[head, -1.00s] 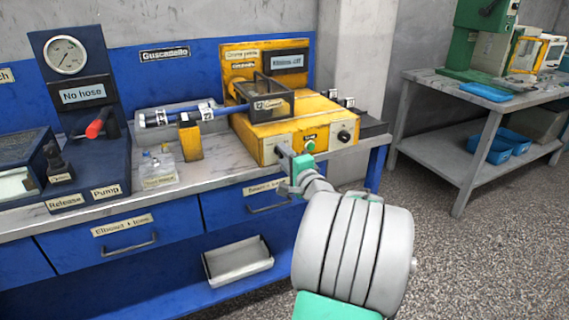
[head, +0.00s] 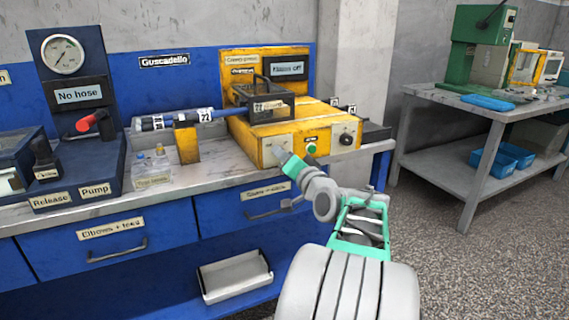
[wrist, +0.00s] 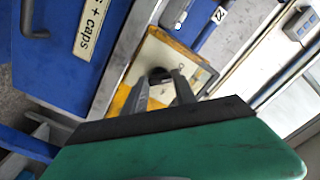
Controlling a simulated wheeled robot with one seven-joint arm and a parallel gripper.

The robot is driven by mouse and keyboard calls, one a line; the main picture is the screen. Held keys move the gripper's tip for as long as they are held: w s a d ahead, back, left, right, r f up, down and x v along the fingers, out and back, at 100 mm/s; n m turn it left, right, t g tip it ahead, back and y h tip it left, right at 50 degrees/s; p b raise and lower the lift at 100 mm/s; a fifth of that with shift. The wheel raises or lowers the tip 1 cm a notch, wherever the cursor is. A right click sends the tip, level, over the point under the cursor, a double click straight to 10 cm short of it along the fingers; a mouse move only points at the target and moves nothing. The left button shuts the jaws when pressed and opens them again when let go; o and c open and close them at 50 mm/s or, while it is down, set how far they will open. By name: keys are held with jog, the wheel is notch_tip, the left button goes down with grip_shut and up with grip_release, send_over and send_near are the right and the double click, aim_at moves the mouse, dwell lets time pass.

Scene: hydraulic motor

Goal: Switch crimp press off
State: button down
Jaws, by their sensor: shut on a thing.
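The yellow crimp press (head: 292,128) stands at the right end of the blue workbench. Its front has a pale left panel, a green button (head: 311,149) and a dark knob (head: 345,140) on the right. A display (head: 287,68) on its back plate appears to read "off". My gripper (head: 284,158) is at the left front panel. In the wrist view my gripper (wrist: 161,84) has its two grey fingers either side of a dark rotary switch (wrist: 158,75) on the pale panel and is shut on it. The switch is mostly hidden in the head view.
A clear box (head: 152,171) and the pump unit (head: 80,180) stand further left. Drawer handles (head: 268,213) project below the bench top. The floor (head: 455,270) at right is clear.

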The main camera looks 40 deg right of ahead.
dwell(0.3)
jog(key=c, duration=1)
grip_release()
jog(key=shift+s, duration=0.1)
jog(key=p+v, duration=0.1)
jog(key=v, duration=0.6)
jog(key=shift+s+a, duration=0.2)
jog(key=shift+s, duration=0.1)
